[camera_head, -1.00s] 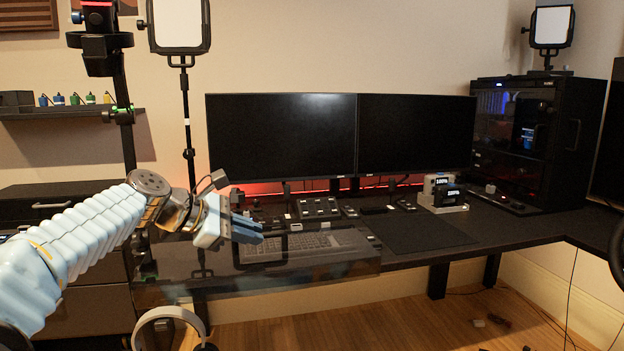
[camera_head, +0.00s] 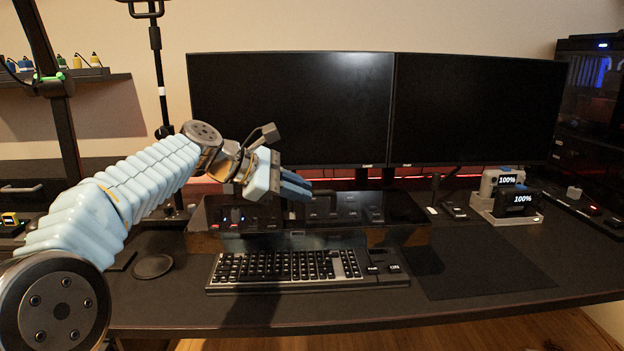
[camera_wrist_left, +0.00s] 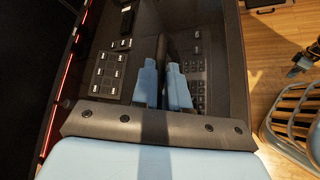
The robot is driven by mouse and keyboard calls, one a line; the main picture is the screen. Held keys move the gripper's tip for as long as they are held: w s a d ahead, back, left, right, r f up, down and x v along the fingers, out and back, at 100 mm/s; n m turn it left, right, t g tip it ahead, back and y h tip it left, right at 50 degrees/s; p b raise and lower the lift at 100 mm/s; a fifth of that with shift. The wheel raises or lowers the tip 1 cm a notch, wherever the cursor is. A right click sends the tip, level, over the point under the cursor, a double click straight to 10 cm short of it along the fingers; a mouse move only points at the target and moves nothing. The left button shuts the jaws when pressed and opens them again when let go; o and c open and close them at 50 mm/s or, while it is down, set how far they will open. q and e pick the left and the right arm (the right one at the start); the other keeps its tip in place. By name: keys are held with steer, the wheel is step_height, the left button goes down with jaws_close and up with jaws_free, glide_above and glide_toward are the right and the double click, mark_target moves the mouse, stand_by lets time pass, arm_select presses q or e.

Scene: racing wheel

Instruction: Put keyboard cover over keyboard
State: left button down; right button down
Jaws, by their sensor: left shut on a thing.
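The keyboard (camera_head: 290,268) lies on the desk below the left monitor, its keys in plain view in the head view. The keyboard cover (camera_head: 405,232) is a dark, glossy see-through box, just behind the keyboard and over the control panels in the picture. My left gripper (camera_head: 308,188) is shut on the handle on the cover's top. In the left wrist view the blue fingers (camera_wrist_left: 163,85) close around the dark handle, and panels and keys show through the cover. I cannot tell whether the cover touches the desk.
Two monitors (camera_head: 290,105) stand behind the cover. A dark mat (camera_head: 485,265) lies right of the keyboard, and a battery charger (camera_head: 508,205) stands behind it. The desk's front strip is clear.

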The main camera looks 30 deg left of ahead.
mark_target(288, 213)
arm_select(q)
steer(key=shift+f, duration=0.55)
step_height(288, 213, down, 5)
steer(key=b, duration=0.4)
steer(key=shift+b, duration=0.3)
steer(key=shift+f+b, duration=1.7)
steer(key=shift+f, duration=1.05)
steer(key=shift+f+b, duration=0.3)
steer(key=shift+f, duration=0.15)
steer(key=c, duration=1.1)
jaws_free()
steer(key=shift+o, duration=0.2)
